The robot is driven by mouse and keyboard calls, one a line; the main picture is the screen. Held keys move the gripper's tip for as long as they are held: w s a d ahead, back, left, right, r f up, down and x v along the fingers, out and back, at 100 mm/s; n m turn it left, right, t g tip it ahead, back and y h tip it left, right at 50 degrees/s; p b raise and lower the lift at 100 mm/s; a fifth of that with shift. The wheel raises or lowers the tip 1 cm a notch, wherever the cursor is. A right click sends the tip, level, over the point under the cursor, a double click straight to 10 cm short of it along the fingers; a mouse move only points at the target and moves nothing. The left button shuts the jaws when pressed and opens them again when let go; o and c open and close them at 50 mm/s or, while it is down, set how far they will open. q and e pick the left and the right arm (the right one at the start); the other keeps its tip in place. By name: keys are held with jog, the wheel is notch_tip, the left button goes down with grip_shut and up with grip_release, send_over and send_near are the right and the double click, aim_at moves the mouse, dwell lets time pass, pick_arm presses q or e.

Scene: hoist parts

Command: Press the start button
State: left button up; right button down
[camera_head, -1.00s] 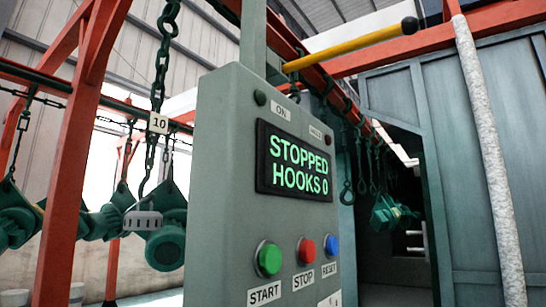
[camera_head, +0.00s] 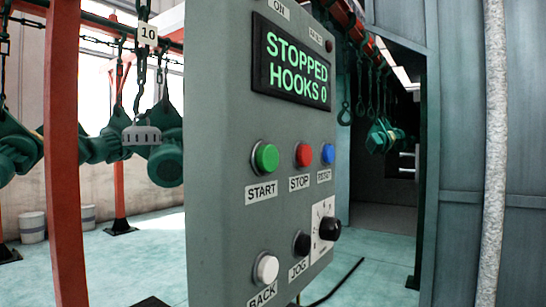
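The green start button (camera_head: 265,157) is on the grey control panel (camera_head: 225,130), above a label that reads START. The panel's display (camera_head: 292,62) reads STOPPED, HOOKS 0 in green letters. The red stop button (camera_head: 304,155) and a blue button (camera_head: 327,154), labelled RESET, are to its right. Lower down are a white BACK button (camera_head: 265,268), a black JOG button (camera_head: 301,244) and a black rotary knob (camera_head: 329,229). Neither of my grippers is in view.
Green parts (camera_head: 165,160) hang from chains at the left, by a tag marked 10 (camera_head: 148,35). A red post (camera_head: 64,150) stands at the left and a pale pipe (camera_head: 495,150) at the right. Empty hooks hang behind the panel. Floor (camera_head: 140,255) shows clear at the lower left.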

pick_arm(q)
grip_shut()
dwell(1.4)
